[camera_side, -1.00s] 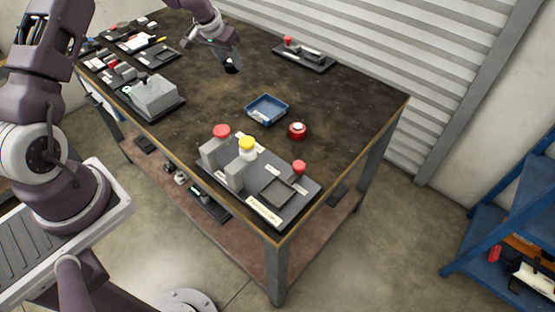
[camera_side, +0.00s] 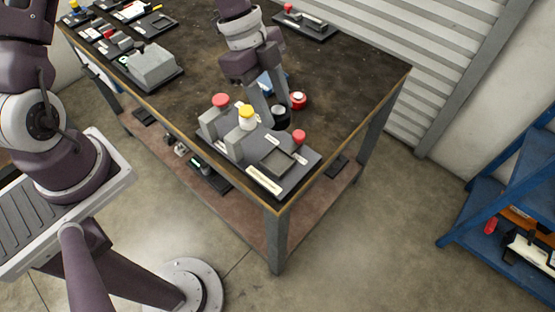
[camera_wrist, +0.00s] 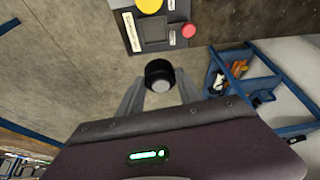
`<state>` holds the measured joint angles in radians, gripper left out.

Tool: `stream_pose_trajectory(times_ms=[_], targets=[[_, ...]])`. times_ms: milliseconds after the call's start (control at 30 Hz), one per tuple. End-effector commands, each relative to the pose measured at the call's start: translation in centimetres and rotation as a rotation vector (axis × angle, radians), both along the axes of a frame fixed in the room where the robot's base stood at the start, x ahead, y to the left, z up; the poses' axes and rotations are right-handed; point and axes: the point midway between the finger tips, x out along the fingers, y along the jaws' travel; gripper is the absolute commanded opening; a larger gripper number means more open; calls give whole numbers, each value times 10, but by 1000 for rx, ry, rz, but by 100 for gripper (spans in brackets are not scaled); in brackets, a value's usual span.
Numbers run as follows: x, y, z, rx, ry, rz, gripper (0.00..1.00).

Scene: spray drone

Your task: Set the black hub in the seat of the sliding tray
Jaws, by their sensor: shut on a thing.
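The black hub (camera_side: 281,117) is gripped between the fingers of my gripper (camera_side: 271,112), beside the rear edge of the grey fixture board in the side view. In the wrist view the hub (camera_wrist: 159,73) is a black ring with a pale centre, between my two fingertips (camera_wrist: 159,92). I cannot tell its exact height. The sliding tray (camera_side: 278,160) is a dark square frame on the board, with no hub in it. In the wrist view the tray (camera_wrist: 155,29) lies beyond the hub, next to a red knob.
The fixture board (camera_side: 205,134) also carries a large red knob (camera_side: 220,100), a yellow-topped part (camera_side: 246,111), grey blocks and a small red knob (camera_side: 299,136). A red round part (camera_side: 298,100) stands close behind the hub.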

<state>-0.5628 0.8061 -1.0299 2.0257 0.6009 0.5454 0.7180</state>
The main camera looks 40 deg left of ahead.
Motion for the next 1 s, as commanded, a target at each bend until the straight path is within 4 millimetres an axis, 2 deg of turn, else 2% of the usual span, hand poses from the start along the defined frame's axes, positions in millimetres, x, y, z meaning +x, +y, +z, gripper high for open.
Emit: stream_pose_trajectory(times_ms=[333, 500, 733, 833, 1000], targets=[[0, 0, -50, -1, 5, 5, 0], [0, 0, -91, 0, 6, 5, 0], [0, 0, -133, 0, 5, 7, 0], [1, 0, -143, 0, 3, 6, 0], [1, 1, -144, 0, 2, 8, 0]])
